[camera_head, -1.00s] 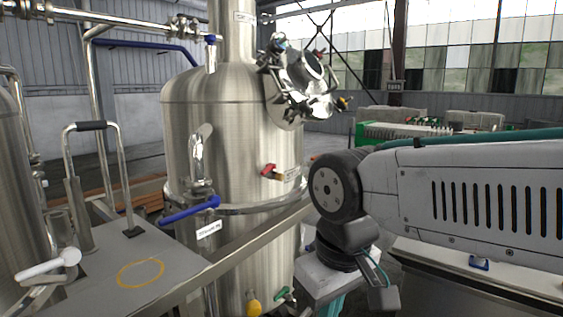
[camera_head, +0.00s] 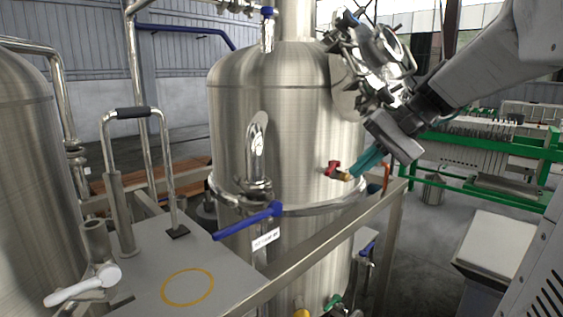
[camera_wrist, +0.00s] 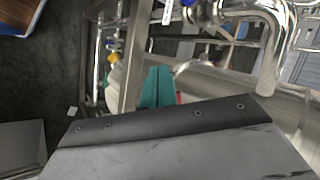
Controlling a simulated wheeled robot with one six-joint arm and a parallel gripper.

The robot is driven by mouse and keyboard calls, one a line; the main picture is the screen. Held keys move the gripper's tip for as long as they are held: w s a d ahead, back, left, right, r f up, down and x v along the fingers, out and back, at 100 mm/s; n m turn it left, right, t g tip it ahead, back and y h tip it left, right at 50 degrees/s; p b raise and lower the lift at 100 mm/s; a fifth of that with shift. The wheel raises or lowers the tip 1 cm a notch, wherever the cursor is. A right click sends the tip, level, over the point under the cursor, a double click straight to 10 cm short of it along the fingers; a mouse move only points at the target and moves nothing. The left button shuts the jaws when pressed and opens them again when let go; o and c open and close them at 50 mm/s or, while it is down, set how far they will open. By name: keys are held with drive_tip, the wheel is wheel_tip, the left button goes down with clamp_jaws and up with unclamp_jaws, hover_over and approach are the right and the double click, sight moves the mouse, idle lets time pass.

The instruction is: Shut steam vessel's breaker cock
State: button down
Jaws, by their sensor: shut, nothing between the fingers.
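The steam vessel (camera_head: 235,130) is a tall brushed-steel tank in the middle of the head view. A small cock with a red handle (camera_head: 333,167) and a brass end sticks out of its right side; its label is hidden now. My gripper (camera_head: 360,168), with teal fingers, is shut and empty, its tips at the brass end, just right of the red handle. I cannot tell whether they touch. In the wrist view the shut fingers (camera_wrist: 157,88) point at the steel wall, and a bit of red (camera_wrist: 179,98) shows right beside them.
A blue lever (camera_head: 248,222) with a white tag is at the vessel's front. Metal fittings (camera_head: 375,60) crowd the vessel's shoulder, close above my wrist. A steel frame rail (camera_head: 320,240) runs below. A green-framed bench (camera_head: 480,180) stands at right.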

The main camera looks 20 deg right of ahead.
drive_tip(key=w+d+r+m+t, duration=0.2)
drive_tip(key=d+r+t, duration=0.2)
drive_tip(key=d, duration=0.8)
approach(333, 168)
drive_tip(key=shift+y, duration=0.3)
drive_tip(key=x, duration=0.7)
drive_tip(key=shift+d, duration=0.15)
drive_tip(key=shift+s, duration=0.1)
